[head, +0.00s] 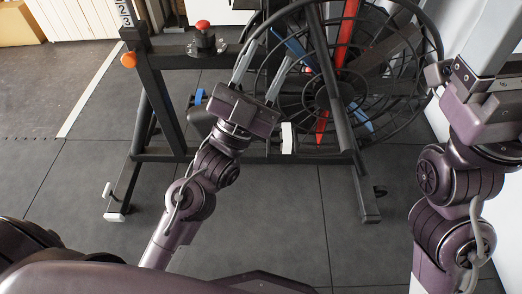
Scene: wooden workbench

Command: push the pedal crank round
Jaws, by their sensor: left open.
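A dark exercise-bike-like stand (145,85) with a large spoked wheel (318,95) stands ahead of me in the head view. The wheel has red and blue spokes. A white block (287,138) shows in front of the wheel's lower left; I cannot tell whether it is a pedal. The crank is not clearly visible, partly behind my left gripper. My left gripper (272,52) is open, its two long fingers pointing away from me in front of the wheel's left side. No object shows between them. My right gripper (465,75) is at the right edge, apart from the wheel; its fingers are unclear.
A red knob (203,25) sits on the stand's top bar and an orange knob (129,60) is on its left post. A blue part (200,97) shows behind the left gripper. The stand's feet rest on dark floor tiles (275,215). The floor in front is clear.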

